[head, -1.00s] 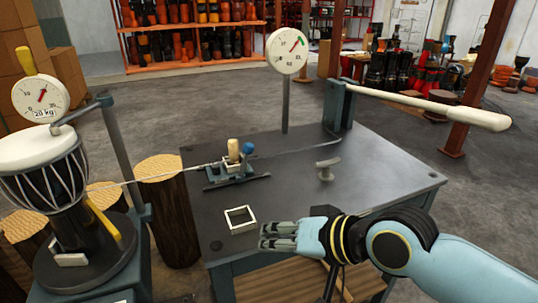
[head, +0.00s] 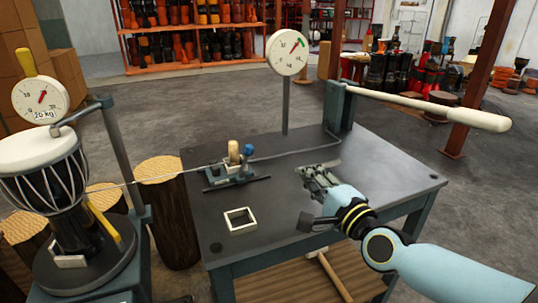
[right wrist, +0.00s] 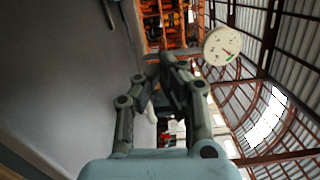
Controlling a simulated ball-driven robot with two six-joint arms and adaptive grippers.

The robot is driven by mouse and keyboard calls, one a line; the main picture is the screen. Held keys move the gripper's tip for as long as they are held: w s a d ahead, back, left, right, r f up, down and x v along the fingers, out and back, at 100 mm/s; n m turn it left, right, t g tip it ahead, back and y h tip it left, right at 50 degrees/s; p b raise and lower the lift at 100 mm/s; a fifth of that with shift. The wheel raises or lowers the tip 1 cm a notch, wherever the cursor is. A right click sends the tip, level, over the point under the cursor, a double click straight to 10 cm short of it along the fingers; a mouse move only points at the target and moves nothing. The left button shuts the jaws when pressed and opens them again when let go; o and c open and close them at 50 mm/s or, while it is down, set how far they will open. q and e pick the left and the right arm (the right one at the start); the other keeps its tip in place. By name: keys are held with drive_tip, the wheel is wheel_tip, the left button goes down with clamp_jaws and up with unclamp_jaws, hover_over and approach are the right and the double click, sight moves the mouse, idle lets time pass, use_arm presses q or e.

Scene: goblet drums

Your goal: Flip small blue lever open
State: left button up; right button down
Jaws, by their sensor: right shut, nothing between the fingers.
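The small blue lever with a round blue knob (head: 248,150) stands on the clamp device (head: 228,172) on the dark table. A wooden knob (head: 234,150) stands just left of it. My right gripper (head: 301,170) is above the table, to the right of the blue knob and apart from it. Its fingers are shut with nothing between them. The fingers also show in the right wrist view (right wrist: 168,62), where I cannot make out the blue lever. My left gripper is not in view.
A small square frame (head: 228,219) lies on the table (head: 400,185). A dial gauge (head: 287,52) stands at the back, beside a long pale handle (head: 430,104). A goblet drum (head: 48,175) stands at left, with a cord running to the clamp. A grey piece (head: 332,163) is partly hidden by my gripper.

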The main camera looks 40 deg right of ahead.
sight(245, 162)
drive_tip(key=w, duration=0.3)
drive_tip(key=w+d, duration=0.1)
drive_tip(key=w, duration=0.2)
drive_tip(key=w+b, duration=0.1)
drive_tip(key=w, duration=0.2)
drive_tip(key=shift+w+d, duration=0.15)
drive_tip(key=shift+w, duration=0.15)
drive_tip(key=a, duration=0.1)
drive_tip(key=w+a, duration=0.1)
drive_tip(key=a, duration=0.1)
drive_tip(key=shift+w+r+p, duration=0.25)
drive_tip(key=shift+r+p, duration=0.05)
drive_tip(key=shift+p, duration=0.1)
drive_tip(key=shift+w+a, duration=0.15)
drive_tip(key=shift+a, duration=0.15)
drive_tip(key=shift+a+r+n+p, duration=0.25)
drive_tip(key=shift+n+p, duration=0.15)
drive_tip(key=shift+p, duration=0.1)
